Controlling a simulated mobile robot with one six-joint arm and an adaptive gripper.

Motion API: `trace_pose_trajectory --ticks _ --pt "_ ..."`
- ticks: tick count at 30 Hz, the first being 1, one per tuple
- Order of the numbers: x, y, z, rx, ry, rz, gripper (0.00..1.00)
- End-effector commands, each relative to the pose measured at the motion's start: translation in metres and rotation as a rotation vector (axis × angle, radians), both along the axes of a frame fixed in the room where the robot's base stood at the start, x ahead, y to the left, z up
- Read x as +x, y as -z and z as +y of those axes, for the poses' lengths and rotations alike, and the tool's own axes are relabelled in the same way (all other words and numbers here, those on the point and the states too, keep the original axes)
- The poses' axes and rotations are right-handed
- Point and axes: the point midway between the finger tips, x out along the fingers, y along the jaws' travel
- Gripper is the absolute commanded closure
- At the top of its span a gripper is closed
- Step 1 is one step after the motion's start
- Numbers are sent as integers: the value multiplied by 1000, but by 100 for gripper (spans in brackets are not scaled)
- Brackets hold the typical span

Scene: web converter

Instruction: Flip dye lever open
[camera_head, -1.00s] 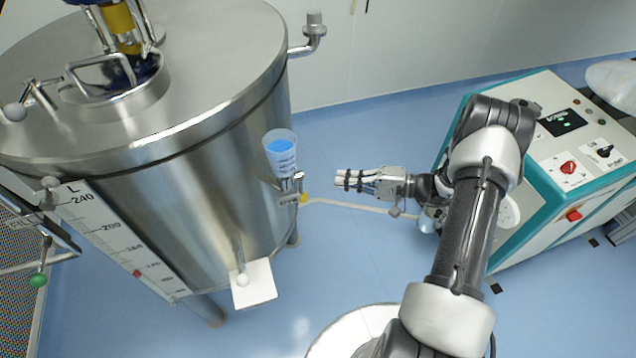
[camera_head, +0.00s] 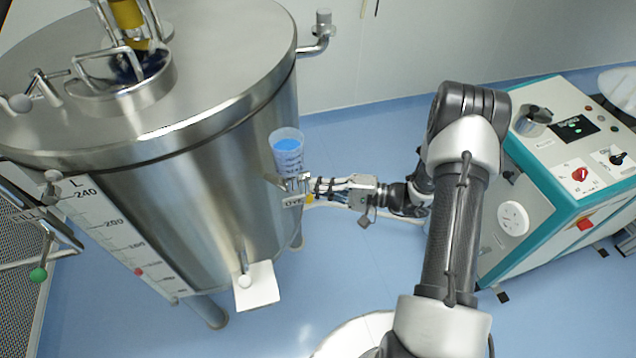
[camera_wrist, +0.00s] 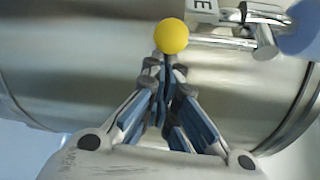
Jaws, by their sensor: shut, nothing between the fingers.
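The dye lever shows as a yellow ball knob (camera_wrist: 171,36) just beyond my fingertips in the wrist view. In the head view the knob (camera_head: 309,198) is a small yellow spot beside the fingertips, partly hidden. My gripper (camera_head: 314,187) is shut and empty, reaching left to the dye fitting on the tank's side. Its closed fingertips (camera_wrist: 168,66) point at the knob; I cannot tell whether they touch it. A clear cup of blue dye (camera_head: 287,151) stands above the fitting. A label plate reading DYE (camera_head: 292,202) is below the cup.
The large steel tank (camera_head: 190,190) fills the left side. A white plate with a small knob (camera_head: 256,288) sticks out low on the tank. A teal and white control cabinet (camera_head: 560,200) stands at the right.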

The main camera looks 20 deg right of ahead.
Motion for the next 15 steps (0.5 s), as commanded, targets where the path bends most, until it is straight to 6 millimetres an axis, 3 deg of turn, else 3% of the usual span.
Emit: trace_pose_trajectory --ticks 15 --pt "-3 0 0 0 1 36 100"
